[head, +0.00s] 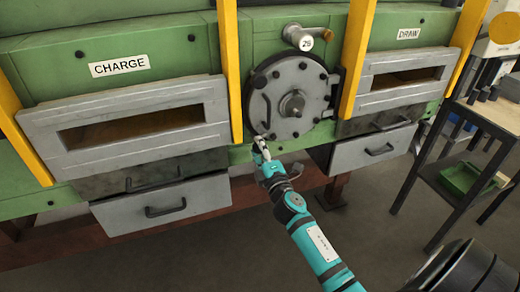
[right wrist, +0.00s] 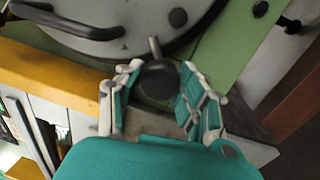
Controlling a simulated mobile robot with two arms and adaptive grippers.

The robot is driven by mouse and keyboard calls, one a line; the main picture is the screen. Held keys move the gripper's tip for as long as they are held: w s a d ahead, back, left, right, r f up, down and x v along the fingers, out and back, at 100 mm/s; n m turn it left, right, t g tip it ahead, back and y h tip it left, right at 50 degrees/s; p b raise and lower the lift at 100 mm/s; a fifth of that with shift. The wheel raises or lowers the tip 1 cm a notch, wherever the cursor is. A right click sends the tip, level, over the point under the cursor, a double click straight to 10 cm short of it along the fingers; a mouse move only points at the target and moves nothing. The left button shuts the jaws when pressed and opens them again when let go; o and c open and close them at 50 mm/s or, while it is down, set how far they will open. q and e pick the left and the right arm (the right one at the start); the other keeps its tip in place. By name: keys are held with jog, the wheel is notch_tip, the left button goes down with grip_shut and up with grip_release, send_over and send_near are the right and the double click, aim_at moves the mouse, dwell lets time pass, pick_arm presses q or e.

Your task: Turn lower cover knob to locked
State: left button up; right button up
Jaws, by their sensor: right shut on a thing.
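The round grey cover (head: 290,78) sits in the middle of the green furnace front, and its lower rim also shows in the right wrist view (right wrist: 95,32). My right gripper (head: 260,143) is at the lower left edge of this cover. In the right wrist view, the dark round lower cover knob (right wrist: 158,79) is between the two fingers of the right gripper (right wrist: 162,75), which are shut on it. A short metal stem sticks out from the knob towards the cover. In the head view the fingers mostly hide the knob. My left gripper is out of view.
Yellow posts (head: 231,70) flank the cover. A side table (head: 490,115) stands far right.

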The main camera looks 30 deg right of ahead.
jog(key=shift+r+n, duration=0.1)
jog(key=shift+n, duration=0.6)
jog(key=o, duration=1.1)
jog(key=shift+o, duration=0.2)
jog(key=v, duration=1.2)
